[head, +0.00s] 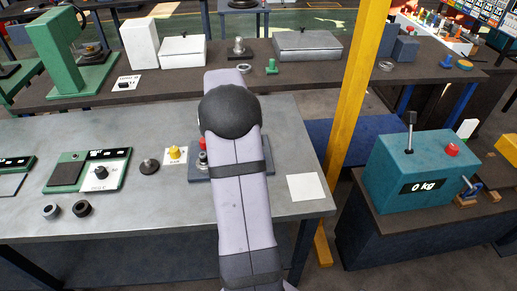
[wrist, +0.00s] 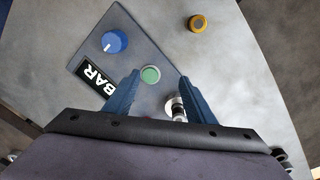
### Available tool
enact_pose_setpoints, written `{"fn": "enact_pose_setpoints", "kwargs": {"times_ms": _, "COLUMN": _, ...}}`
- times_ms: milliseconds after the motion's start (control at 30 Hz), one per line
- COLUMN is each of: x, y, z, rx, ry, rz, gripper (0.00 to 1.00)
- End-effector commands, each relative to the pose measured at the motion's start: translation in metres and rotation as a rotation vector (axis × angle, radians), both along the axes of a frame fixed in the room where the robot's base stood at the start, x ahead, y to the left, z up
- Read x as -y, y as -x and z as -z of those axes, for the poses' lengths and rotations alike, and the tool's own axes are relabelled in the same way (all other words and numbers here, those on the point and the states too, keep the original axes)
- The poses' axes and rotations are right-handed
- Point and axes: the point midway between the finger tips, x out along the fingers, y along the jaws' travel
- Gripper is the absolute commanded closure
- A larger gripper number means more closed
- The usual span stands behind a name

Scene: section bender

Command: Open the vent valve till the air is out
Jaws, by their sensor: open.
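In the wrist view, my gripper (wrist: 159,77) is open, with its two blue fingers apart over a grey panel (wrist: 145,38) marked BAR. A round green button (wrist: 150,74) shows between the fingertips. A silver metal fitting (wrist: 176,107) stands beside the right finger, which partly hides it. A blue knob (wrist: 114,42) with a white line is left of the fingers. No part is labelled as the vent valve, so I cannot tell which it is. In the head view, my arm hides most of the panel (head: 197,174) and my gripper.
In the head view, a white sheet (head: 305,187) lies right of my arm. A yellow post (head: 352,110) rises at the table's right edge. A teal box (head: 408,170) reading 0 kg stands farther right.

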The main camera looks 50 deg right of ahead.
Motion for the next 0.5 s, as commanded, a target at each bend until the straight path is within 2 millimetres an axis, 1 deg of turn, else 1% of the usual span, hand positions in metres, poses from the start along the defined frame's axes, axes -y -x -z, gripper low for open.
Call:
{"fn": "enact_pose_setpoints", "kwargs": {"times_ms": 33, "x": 0.023, "y": 0.008, "z": -0.006, "rx": -0.008, "ry": -0.002, "rz": 0.013, "gripper": 0.5}}
{"fn": "enact_pose_setpoints", "kwargs": {"times_ms": 100, "x": 0.046, "y": 0.018, "z": -0.01, "rx": -0.017, "ry": -0.005, "rz": 0.02, "gripper": 0.5}}
{"fn": "enact_pose_setpoints", "kwargs": {"times_ms": 200, "x": 0.07, "y": 0.031, "z": -0.014, "rx": -0.026, "ry": -0.009, "rz": 0.024, "gripper": 0.5}}
{"fn": "enact_pose_setpoints", "kwargs": {"times_ms": 333, "x": 0.085, "y": 0.04, "z": -0.017, "rx": -0.033, "ry": -0.013, "rz": 0.027, "gripper": 0.5}}
{"fn": "enact_pose_setpoints", "kwargs": {"times_ms": 500, "x": 0.089, "y": 0.043, "z": -0.016, "rx": -0.034, "ry": -0.013, "rz": 0.026, "gripper": 0.5}}
